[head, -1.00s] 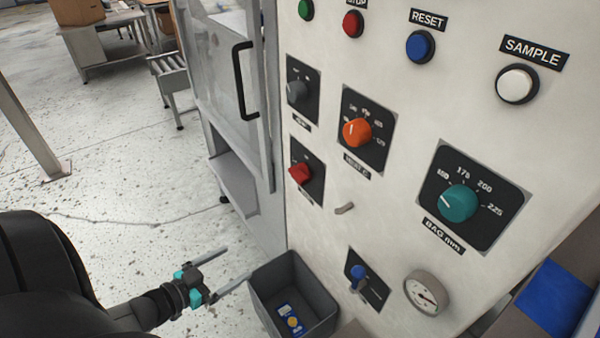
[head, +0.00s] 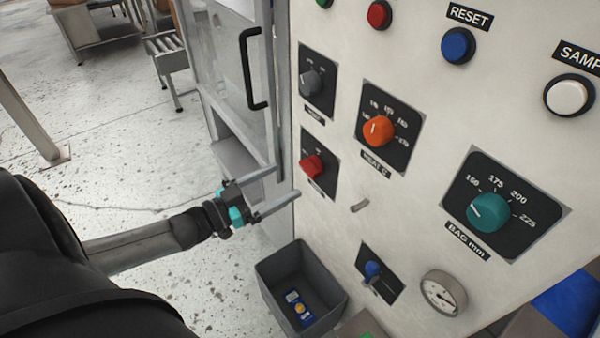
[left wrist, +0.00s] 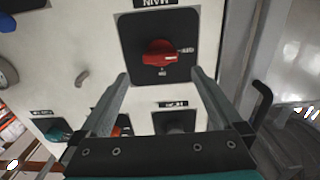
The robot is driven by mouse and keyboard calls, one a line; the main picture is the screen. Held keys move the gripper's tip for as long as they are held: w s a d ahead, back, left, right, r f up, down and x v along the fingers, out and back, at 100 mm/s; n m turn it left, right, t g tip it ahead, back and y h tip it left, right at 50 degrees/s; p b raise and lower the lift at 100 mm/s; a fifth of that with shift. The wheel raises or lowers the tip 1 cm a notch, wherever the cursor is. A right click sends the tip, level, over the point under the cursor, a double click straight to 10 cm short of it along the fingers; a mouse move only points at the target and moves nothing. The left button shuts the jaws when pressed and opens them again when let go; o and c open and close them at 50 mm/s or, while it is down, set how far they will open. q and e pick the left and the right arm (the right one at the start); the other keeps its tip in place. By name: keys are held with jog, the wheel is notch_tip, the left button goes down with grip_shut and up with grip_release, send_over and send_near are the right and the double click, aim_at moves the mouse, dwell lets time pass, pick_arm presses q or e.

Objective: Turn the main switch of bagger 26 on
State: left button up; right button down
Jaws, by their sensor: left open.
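The main switch is a red knob (head: 312,166) on a dark square plate on the bagger's pale panel, below a grey knob. In the left wrist view the red knob (left wrist: 160,57) appears upside down, with a MAIN label (left wrist: 158,3) at the top edge and its pointer towards a mark on the right. My left gripper (head: 288,182) is open and empty, just left of and slightly below the knob in the head view. In the left wrist view its fingers (left wrist: 160,74) stand apart, pointing at the knob's plate. Contact is not visible. My right gripper is out of view.
Nearby on the panel are a grey knob (head: 310,82), an orange heat knob (head: 380,130), a teal bag knob (head: 490,212), a small peg (head: 360,206) and a blue-tipped lever (head: 372,270). A grey bin (head: 265,290) stands below. A black door handle (head: 255,70) is at left.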

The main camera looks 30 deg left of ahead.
aim_at(305, 169)
pick_arm(q)
jog(key=x, duration=0.4)
jog(key=shift+w+d+b, duration=0.1)
jog(key=shift+w+b, duration=0.2)
jog(key=shift+w, duration=0.05)
jog(key=shift+w+d, duration=0.25)
jog(key=shift+w, duration=0.4)
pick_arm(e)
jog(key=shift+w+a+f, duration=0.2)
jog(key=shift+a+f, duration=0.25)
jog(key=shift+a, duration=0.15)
pick_arm(q)
jog(key=shift+c, duration=0.4)
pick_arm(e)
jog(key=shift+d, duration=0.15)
pick_arm(q)
jog(key=shift+c, duration=0.8)
jog(key=c, duration=1.1)
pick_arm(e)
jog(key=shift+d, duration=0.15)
